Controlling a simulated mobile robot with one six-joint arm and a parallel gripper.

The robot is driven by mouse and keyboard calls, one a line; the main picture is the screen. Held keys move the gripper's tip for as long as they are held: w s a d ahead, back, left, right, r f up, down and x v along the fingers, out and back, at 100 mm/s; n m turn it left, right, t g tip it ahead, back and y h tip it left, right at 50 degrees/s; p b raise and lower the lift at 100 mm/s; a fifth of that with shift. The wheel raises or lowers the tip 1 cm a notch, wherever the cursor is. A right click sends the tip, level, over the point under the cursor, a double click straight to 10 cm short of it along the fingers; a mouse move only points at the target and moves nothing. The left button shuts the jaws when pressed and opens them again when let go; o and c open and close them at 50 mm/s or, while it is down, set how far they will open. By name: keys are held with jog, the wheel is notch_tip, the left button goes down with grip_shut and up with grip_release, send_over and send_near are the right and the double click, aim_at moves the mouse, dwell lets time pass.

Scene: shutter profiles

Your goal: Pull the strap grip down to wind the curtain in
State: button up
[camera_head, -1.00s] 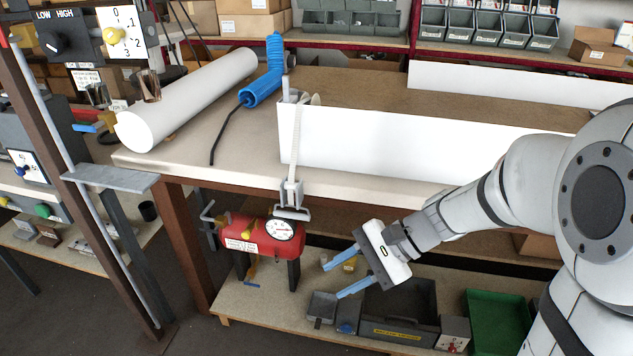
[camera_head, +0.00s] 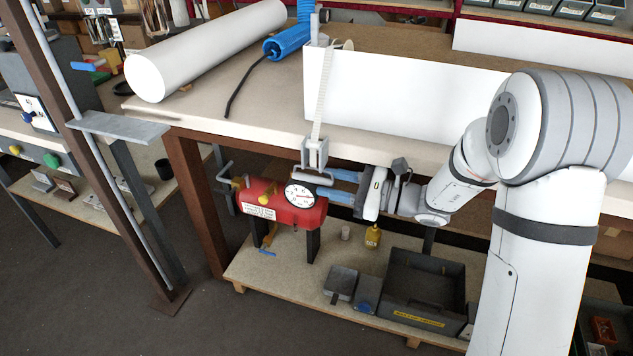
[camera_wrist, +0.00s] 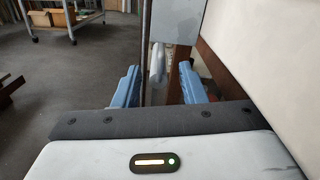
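The strap grip (camera_head: 315,158) is a grey bracket with a crossbar. It hangs at the lower end of a pale strap (camera_head: 321,105), just below the bench edge. The strap runs up the end of a long white box (camera_head: 400,95). My gripper (camera_head: 327,183) is open, its two blue fingers pointing left at the grip's crossbar from the right. In the wrist view the grip's grey bar (camera_wrist: 157,62) shows between the spread fingertips (camera_wrist: 158,72), with a gap on each side. I cannot tell how deep the bar lies between them. No curtain can be made out.
A red tank (camera_head: 275,208) with a round gauge stands just below and left of the grip, close to my fingers. The bench top (camera_head: 265,125) is above my gripper. A dark bin (camera_head: 425,285) stands on the lower shelf. A brown post (camera_head: 195,205) is left.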

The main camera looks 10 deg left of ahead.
aim_at(318, 183)
jog(key=shift+w+a, duration=0.1)
jog(key=shift+a, duration=1.7)
grip_shut()
